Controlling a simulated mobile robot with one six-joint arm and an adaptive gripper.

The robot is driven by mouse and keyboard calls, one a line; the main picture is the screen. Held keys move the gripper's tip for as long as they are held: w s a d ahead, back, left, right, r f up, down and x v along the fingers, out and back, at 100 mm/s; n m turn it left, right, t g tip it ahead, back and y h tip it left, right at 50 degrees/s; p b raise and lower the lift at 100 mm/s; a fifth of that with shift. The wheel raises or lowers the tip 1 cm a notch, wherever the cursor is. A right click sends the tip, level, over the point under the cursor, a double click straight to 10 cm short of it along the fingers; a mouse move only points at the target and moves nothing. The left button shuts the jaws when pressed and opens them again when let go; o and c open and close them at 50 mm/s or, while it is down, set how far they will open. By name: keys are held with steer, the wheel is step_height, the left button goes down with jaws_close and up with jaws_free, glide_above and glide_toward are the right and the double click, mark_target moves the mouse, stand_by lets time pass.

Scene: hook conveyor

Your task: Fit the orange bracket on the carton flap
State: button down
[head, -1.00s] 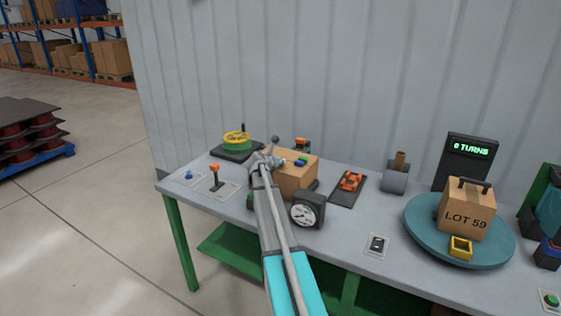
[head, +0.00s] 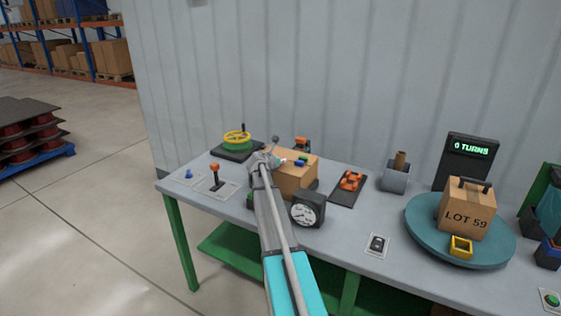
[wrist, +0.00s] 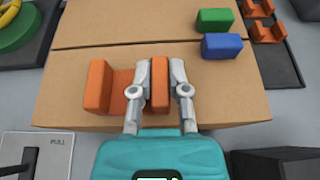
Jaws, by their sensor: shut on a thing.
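The orange bracket (wrist: 98,88) shows in the wrist view as a U-shaped piece with two upright walls and a floor between them. It is at the near edge of the carton top (wrist: 150,35). My gripper (wrist: 160,84) is shut on the bracket's right wall, one finger on each side. In the head view my gripper (head: 273,160) is over the carton (head: 296,182), and my arm hides the bracket there. Whether the bracket's underside touches the carton cannot be told.
A green block (wrist: 215,20) and a blue block (wrist: 221,46) lie on the carton top. More orange brackets (head: 350,181) lie on a dark mat to the right. A gauge (head: 307,209) stands in front of the carton.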

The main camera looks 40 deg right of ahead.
steer(key=shift+f, duration=0.15)
steer(key=c, duration=0.5)
jaws_free()
steer(key=shift+c, duration=0.2)
steer(key=shift+r, duration=0.2)
